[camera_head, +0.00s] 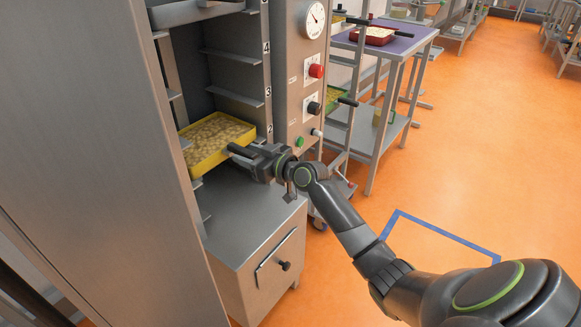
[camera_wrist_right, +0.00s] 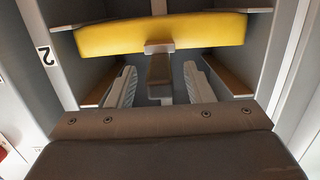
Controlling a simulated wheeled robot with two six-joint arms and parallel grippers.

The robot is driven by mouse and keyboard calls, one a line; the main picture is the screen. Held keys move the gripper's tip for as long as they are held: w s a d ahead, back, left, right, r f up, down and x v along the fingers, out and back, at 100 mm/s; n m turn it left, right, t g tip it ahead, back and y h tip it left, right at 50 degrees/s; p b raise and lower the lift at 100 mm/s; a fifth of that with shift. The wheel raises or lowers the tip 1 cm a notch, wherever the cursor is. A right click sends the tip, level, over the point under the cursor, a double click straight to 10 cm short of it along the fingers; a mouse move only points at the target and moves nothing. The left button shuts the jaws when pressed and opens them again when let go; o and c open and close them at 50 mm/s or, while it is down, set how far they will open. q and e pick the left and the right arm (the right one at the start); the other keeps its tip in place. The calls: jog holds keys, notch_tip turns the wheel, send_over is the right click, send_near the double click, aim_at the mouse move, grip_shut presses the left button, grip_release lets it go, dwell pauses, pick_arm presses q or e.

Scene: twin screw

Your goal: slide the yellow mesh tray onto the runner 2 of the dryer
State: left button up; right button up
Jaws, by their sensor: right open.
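The yellow mesh tray (camera_head: 215,150), filled with pale pieces, lies inside the open dryer (camera_head: 283,60) at about the height of the label 2 (camera_head: 270,128). In the right wrist view its plain yellow front (camera_wrist_right: 160,34) spans between the side walls, with label 2 (camera_wrist_right: 45,56) on the left wall. My right gripper (camera_head: 236,151) is at the tray's front edge. In the right wrist view its two fingers (camera_wrist_right: 160,82) stand apart below the yellow front, with a grey tab between them. Whether they touch the tab I cannot tell. My left gripper is not in view.
A grey cabinet with a handle (camera_head: 272,262) stands below. A rack and a purple-topped table (camera_head: 415,32) with a red tray stand behind. The orange floor at right is clear.

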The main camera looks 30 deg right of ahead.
jog(key=v, duration=1.5)
jog(key=shift+s+r, duration=0.1)
jog(key=f+p+v, duration=0.1)
jog(key=v, duration=0.7)
jog(key=shift+s+d, duration=0.3)
jog(key=shift+s, duration=0.05)
jog(key=shift+p, duration=0.3)
